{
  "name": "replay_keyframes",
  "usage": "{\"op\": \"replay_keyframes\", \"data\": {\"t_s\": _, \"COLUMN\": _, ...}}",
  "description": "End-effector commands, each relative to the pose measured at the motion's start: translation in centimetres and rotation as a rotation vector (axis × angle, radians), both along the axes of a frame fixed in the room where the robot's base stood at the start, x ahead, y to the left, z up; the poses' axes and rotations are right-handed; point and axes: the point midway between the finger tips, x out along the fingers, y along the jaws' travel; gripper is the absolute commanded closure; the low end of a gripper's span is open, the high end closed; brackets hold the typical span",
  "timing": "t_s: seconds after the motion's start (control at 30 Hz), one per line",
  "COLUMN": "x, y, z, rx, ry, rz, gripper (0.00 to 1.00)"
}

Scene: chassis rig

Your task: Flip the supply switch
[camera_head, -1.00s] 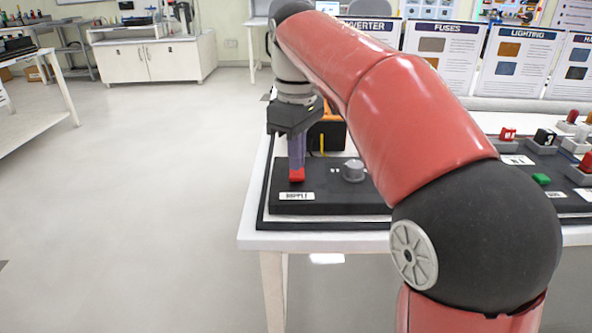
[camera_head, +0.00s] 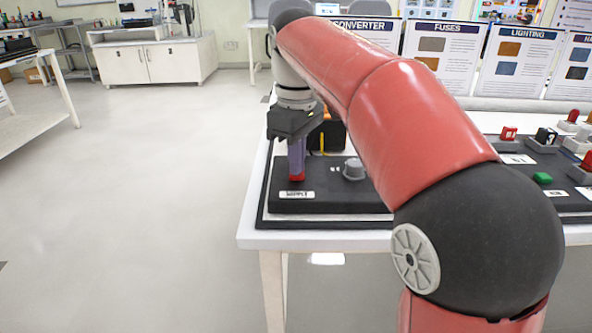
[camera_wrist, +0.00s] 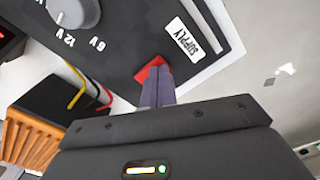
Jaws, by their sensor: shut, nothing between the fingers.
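The red supply switch (camera_head: 297,178) sits on the black panel (camera_head: 330,203) near its left front, behind a white SUPPLY label (camera_wrist: 188,40). My gripper (camera_head: 297,172) points down, its purple-grey fingers shut with nothing between them. The fingertips are at the switch and hide part of it. In the wrist view my gripper (camera_wrist: 157,75) overlaps the red switch (camera_wrist: 165,70), which shows around the tips. They look to be touching, and I cannot tell exactly how the switch is tilted.
A grey knob (camera_head: 353,169) stands right of the switch, with 12V and 6V marks beside it. Red and yellow wires run to a dark box with orange ribs (camera_wrist: 30,140). Coloured parts lie at the right, and signs stand behind. The floor at left is clear.

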Motion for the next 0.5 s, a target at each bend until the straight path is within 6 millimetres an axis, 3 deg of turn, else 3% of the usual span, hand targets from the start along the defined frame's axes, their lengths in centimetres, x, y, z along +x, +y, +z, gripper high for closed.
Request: {"op": "replay_keyframes", "data": {"t_s": 0.5, "x": 0.00, "y": 0.00, "z": -0.68, "rx": 0.000, "ry": 0.001, "rz": 0.000, "gripper": 1.00}}
